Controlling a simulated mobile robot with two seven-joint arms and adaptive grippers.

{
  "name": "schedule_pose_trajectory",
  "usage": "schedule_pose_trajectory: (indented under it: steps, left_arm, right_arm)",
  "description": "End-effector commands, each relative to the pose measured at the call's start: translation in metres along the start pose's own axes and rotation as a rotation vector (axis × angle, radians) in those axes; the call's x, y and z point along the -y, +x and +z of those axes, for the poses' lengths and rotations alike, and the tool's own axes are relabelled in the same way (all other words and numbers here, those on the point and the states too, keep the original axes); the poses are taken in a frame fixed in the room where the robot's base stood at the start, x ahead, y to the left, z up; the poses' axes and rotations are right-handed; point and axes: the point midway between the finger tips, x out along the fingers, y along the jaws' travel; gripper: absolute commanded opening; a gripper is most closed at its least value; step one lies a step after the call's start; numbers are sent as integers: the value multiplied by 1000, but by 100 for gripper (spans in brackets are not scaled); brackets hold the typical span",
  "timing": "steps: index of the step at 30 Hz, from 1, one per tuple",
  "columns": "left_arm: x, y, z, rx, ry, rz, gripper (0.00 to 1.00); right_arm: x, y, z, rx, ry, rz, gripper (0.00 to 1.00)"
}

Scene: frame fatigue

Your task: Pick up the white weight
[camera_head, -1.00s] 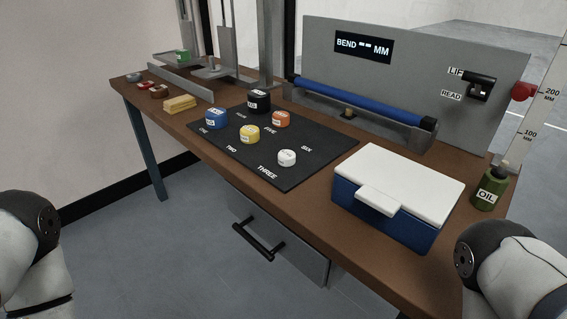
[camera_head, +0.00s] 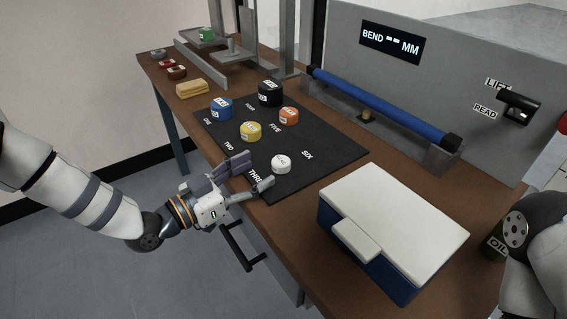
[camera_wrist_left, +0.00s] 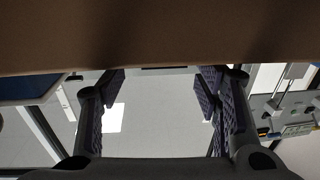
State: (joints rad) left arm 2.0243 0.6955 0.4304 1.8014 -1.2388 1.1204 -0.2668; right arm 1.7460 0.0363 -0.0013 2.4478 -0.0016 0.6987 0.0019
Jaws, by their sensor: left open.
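The white weight (camera_head: 281,164) is a small round block on the black mat (camera_head: 325,150), near the word SIX and its front edge. My left gripper (camera_head: 252,172) is open and empty at the mat's front edge, just left of the white weight, with its fingers pointing towards it. In the left wrist view the two fingers (camera_wrist_left: 165,95) stand apart with nothing between them; the white weight does not show there. My right gripper is not in view; only part of my right arm shows at the right edge.
Blue (camera_head: 221,108), yellow (camera_head: 250,131), orange (camera_head: 288,116) and black (camera_head: 270,93) weights stand on the mat. A blue box with a white lid (camera_head: 395,215) sits to the right. A drawer handle (camera_head: 240,247) sticks out below the table edge.

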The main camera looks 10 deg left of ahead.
Motion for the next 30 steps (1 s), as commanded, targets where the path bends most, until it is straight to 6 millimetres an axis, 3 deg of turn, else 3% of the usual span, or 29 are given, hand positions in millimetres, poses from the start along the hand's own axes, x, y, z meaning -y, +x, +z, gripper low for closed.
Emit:
schedule_pose_trajectory:
  steps: [9, 17, 25, 30]
  left_arm:
    - [-8, 52, 1, 1, -1, 1, 58]
    - [-8, 58, 0, 0, -1, 0, 58]
    - [-8, 57, 0, 0, -1, 0, 0]
    - [-8, 57, -1, -1, -1, -1, 0]
  right_arm:
    - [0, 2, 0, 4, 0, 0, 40]
    - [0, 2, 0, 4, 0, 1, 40]
    - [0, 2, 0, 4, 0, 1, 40]
    - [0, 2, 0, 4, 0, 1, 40]
